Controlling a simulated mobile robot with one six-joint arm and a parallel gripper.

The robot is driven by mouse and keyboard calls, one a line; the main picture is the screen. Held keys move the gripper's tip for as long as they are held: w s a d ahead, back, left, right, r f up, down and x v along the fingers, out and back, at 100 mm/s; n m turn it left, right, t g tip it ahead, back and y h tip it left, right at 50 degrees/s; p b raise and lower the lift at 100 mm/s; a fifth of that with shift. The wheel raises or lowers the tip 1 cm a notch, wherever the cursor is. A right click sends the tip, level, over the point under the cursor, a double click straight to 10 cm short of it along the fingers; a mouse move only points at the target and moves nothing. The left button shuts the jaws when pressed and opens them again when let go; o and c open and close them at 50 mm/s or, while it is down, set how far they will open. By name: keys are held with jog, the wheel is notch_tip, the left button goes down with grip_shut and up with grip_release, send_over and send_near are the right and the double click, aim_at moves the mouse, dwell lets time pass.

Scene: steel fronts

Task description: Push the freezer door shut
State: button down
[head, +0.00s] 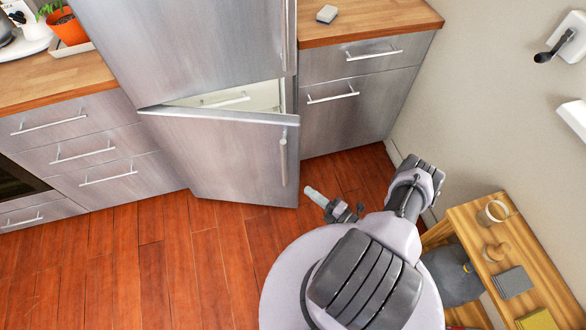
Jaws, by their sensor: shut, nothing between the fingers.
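The freezer door (222,158) is the lower steel door of the tall fridge. It stands partly open, with a gap along its top showing the pale freezer inside and a white drawer front (243,97). Its bar handle (283,162) is upright near the right edge of the door. My gripper (312,192) is to the right of the door's lower right corner, above the floor. It is shut and empty, and appears apart from the door. The fingertips are small in this view.
The upper fridge door (195,40) looks shut. Steel drawers (360,90) under a wooden top stand right of the fridge, more drawers (85,150) on the left. A wooden shelf (470,215) with a mug stands at lower right. The red wood floor (170,260) is clear at left.

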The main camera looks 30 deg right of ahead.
jog(key=d+b+x, duration=0.2)
jog(key=x, duration=1)
jog(key=shift+w+d+b, duration=0.2)
jog(key=shift+w+b, duration=0.2)
jog(key=shift+w, duration=0.2)
